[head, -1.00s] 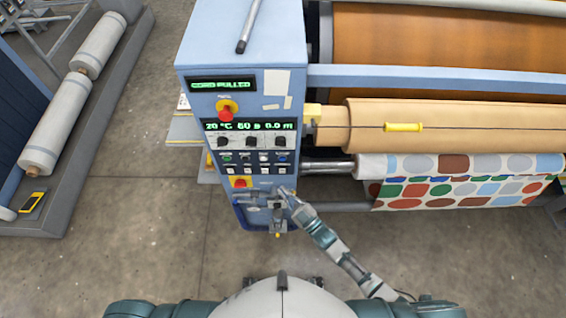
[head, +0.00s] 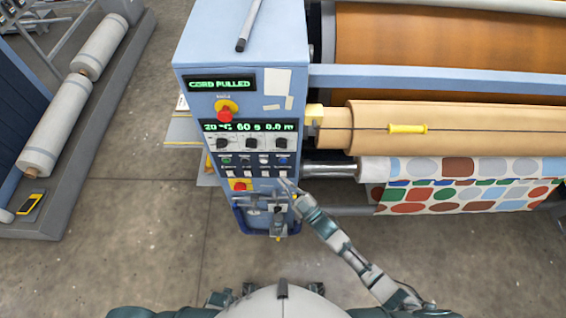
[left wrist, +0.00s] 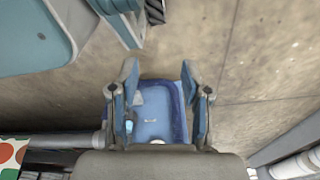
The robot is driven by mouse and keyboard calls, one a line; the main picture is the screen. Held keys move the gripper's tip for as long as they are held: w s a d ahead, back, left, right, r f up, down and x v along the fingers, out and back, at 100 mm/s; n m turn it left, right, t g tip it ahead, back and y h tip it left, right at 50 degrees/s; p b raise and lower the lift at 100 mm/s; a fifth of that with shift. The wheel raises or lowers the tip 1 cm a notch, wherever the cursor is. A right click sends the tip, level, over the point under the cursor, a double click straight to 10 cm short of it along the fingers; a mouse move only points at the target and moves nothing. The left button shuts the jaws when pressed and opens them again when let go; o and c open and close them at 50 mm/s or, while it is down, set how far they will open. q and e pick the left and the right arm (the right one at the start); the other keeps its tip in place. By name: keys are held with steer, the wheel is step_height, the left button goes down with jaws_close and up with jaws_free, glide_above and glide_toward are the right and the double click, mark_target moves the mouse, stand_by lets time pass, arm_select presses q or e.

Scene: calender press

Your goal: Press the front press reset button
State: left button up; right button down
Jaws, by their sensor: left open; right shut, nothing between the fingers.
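The blue press cabinet (head: 190,125) stands mid-view in the head view. Its front has a row of small buttons: green (head: 227,161), black (head: 245,161), white (head: 263,161) and blue (head: 282,161). Their labels are too small to read, so I cannot tell which is reset. My right gripper (head: 286,184) is shut and empty, just below the blue button by the panel's lower right; contact cannot be told. My left gripper (left wrist: 160,90) is open and empty in the left wrist view, over or in front of a blue tray (left wrist: 183,110).
Red stops on yellow (head: 225,112) (head: 240,186) sit above and below the buttons. A display (head: 220,84) reads "CORD PULLED". Three knobs (head: 251,144) lie between. Rollers with patterned fabric (head: 455,190) stand right. Floor (head: 120,240) at left is clear.

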mark_target(275, 157)
arm_select(q)
steer(key=shift+w+d+r+b, duration=0.15)
steer(key=shift+w+r+b, duration=0.25)
steer(key=shift+w+r, duration=0.5)
steer(key=shift+w+d+r+b, duration=0.1)
steer(key=shift+w+r+b, duration=0.25)
steer(key=shift+w+r, duration=0.5)
arm_select(e)
steer(key=shift+w, duration=2)
arm_select(q)
steer(key=shift+s, duration=0.25)
arm_select(e)
steer(key=shift+w, duration=0.15)
steer(key=shift+w, duration=0.25)
arm_select(q)
steer(key=shift+w+d+r, duration=0.1)
steer(key=shift+w, duration=0.05)
arm_select(e)
steer(key=shift+r, duration=0.1)
